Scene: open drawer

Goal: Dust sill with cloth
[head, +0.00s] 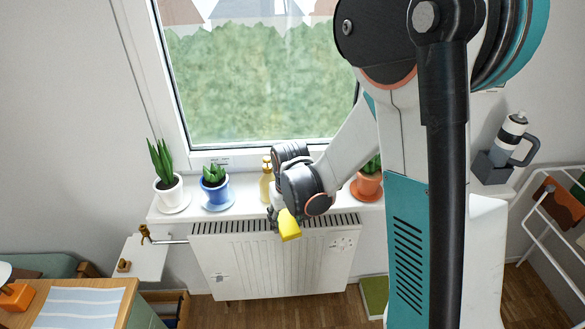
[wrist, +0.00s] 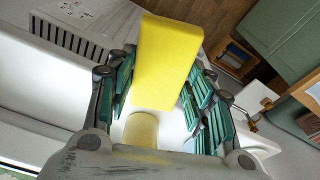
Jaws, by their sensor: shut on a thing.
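A bright yellow block-shaped piece, which I take to be the folded cloth (head: 289,225), is held by my gripper (head: 275,215). In the wrist view the yellow cloth (wrist: 165,60) sits between the two teal-padded fingers of my gripper (wrist: 160,90) and extends past their tips. The white sill (head: 243,207) runs below the window. My gripper is at its front edge, above the radiator; I cannot tell whether the cloth touches the sill. My arm hides part of the sill to the right.
On the sill stand a white pot (head: 169,192), a blue pot (head: 214,190), an amber bottle (head: 266,185) close behind my gripper, and a terracotta pot (head: 367,186). A grey flask (head: 512,135) is at the right. The radiator (head: 275,262) is below.

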